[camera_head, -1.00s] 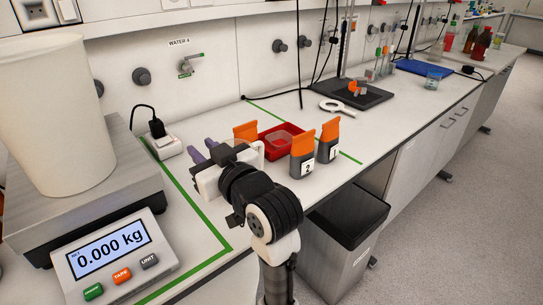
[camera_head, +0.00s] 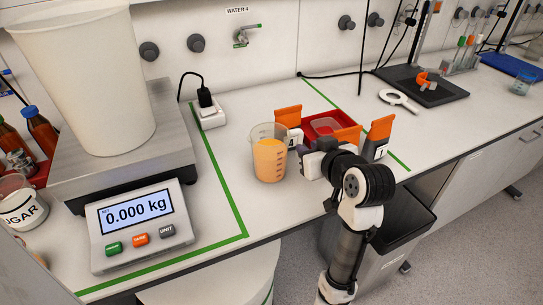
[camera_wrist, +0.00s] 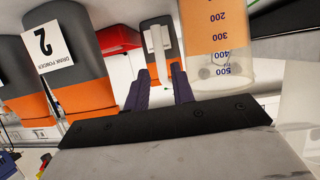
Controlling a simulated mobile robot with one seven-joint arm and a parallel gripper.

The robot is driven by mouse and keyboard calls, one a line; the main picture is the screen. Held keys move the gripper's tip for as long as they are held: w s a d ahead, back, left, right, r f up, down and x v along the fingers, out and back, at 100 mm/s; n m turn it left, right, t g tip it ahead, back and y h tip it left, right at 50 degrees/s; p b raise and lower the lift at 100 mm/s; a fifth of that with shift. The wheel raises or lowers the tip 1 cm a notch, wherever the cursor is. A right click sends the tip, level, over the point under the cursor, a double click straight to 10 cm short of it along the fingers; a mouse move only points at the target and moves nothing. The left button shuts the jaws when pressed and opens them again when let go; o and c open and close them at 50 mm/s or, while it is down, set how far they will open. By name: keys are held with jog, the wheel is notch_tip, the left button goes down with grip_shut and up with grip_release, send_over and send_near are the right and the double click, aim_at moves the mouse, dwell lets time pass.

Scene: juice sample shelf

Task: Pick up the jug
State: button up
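The jug (camera_head: 269,160) is a clear measuring jug holding orange juice.
Drink powder pouches stand close by, including pouch 4 (camera_head: 289,118) behind and pouch 1 (camera_head: 377,140) to the right. The red tray (camera_head: 309,121) is behind my gripper. The scale (camera_head: 80,190) carries a big white container (camera_head: 85,80). Bench in front of the jug is clear.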

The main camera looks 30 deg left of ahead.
jog(key=shift+p+x, duration=0.85)
jog(key=shift+x, duration=2.15)
jog(key=shift+s, duration=0.1)
grip_shut()
